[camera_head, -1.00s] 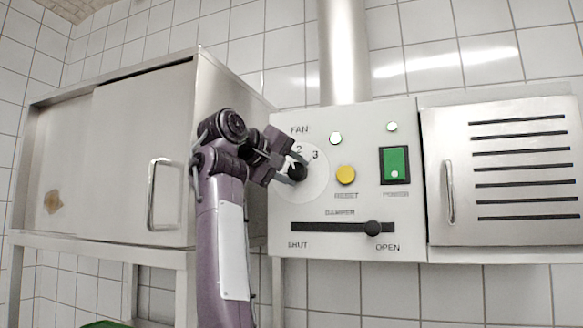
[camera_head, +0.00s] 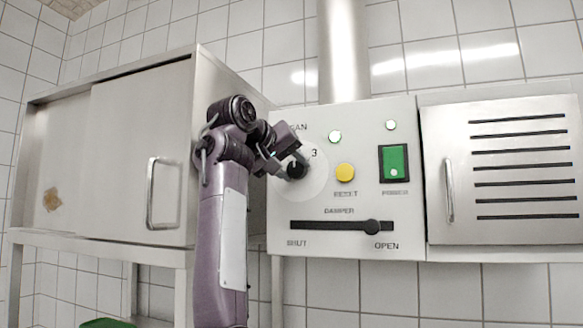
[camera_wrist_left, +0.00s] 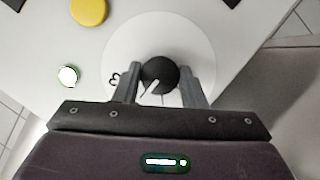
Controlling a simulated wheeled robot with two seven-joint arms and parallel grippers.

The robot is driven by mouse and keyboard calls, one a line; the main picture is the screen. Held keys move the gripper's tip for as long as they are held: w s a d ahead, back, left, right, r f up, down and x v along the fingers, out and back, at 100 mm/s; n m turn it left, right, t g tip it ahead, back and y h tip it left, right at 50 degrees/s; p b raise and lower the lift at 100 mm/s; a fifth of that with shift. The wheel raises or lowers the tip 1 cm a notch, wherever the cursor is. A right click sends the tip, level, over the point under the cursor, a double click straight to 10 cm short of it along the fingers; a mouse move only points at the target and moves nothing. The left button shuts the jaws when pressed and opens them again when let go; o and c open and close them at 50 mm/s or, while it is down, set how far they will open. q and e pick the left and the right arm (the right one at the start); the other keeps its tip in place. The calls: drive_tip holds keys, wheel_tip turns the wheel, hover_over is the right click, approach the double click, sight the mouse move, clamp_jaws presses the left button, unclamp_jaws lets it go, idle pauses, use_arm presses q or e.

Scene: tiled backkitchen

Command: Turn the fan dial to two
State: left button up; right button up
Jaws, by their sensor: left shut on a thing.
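The black round fan dial (camera_head: 297,170) sits on a pale disc (camera_head: 316,189) at the left of the control panel. My left gripper (camera_head: 293,166) is shut on the dial, with a finger on each side of it. In the left wrist view the dial (camera_wrist_left: 160,74) lies between the fingers (camera_wrist_left: 163,84). Its white pointer mark (camera_wrist_left: 151,88) slants down and left there, toward the gripper body and not straight at the number 3 (camera_wrist_left: 115,79). Numeral 3 also shows in the head view (camera_head: 314,153). The other numerals are hidden by the gripper. My right gripper is not in view.
The panel holds a yellow reset button (camera_head: 345,172), a green power switch (camera_head: 394,163) and a damper slider (camera_head: 372,226) near OPEN. A steel cabinet (camera_head: 120,150) stands left, close to my arm. A slotted steel door (camera_head: 505,190) is at the right.

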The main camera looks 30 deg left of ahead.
use_arm(q)
drive_tip(key=shift+f, duration=0.1)
drive_tip(key=o, duration=1)
drive_tip(key=shift+w, duration=0.1)
drive_tip(key=b+v, duration=0.3)
drive_tip(key=v, duration=0.5)
drive_tip(key=shift+w, duration=0.15)
